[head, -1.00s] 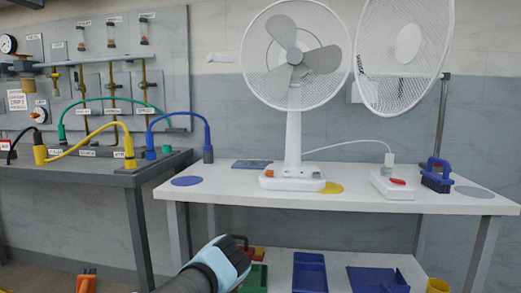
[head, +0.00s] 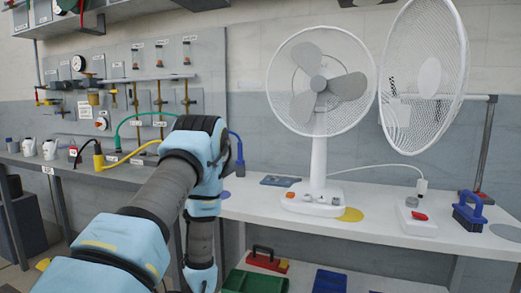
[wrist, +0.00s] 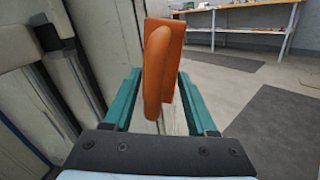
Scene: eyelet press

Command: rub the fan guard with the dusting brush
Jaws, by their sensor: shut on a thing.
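The fan guard (head: 444,105), a round white mesh grille with a white centre disc, stands up at the right in the head view, beside the white fan (head: 318,165). In the wrist view my gripper (wrist: 160,78) is shut on an orange handled block (wrist: 172,28), which I take to be the dusting brush. Its handle lies between the teal fingers; no bristles can be made out. In the head view my arm fills the lower left and hides the gripper and brush. The held block is well apart from the guard.
The white table (head: 270,205) also bears a blue-handled tool (head: 469,212), a white box with a red switch (head: 416,216) and a cable. A green tray (head: 255,283) and a red tool (head: 268,260) are on the lower shelf. A hose panel (head: 150,90) stands at the left.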

